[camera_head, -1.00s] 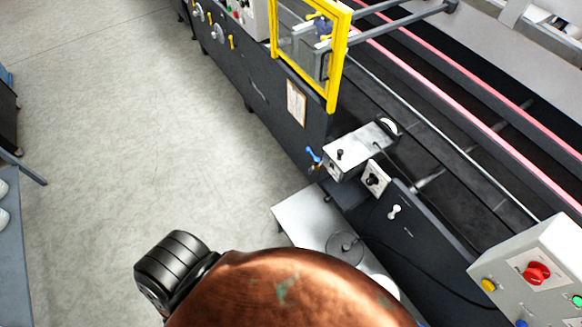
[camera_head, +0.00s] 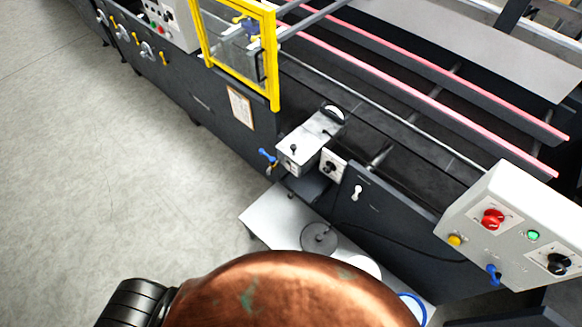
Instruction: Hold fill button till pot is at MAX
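A pale control box (camera_head: 478,195) is at the right, with a red knob (camera_head: 492,219), a green button (camera_head: 533,235), a yellow button (camera_head: 454,240), a blue switch (camera_head: 494,272) and a black knob (camera_head: 559,263). Its labels are too small to read, so I cannot tell which is the fill button. A low white platform (camera_head: 272,216) bears a grey disc (camera_head: 319,237). A white round thing (camera_head: 363,264) shows beside it, partly hidden; I cannot tell whether it is the pot. No MAX mark is visible. Neither gripper is in view.
The dark folder gluer (camera_head: 215,100) crosses the view, with a yellow-framed guard (camera_head: 274,70) and a metal box (camera_head: 303,147) on its side. A blue ring (camera_head: 412,308) is at the bottom. Open floor (camera_head: 100,170) is at left.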

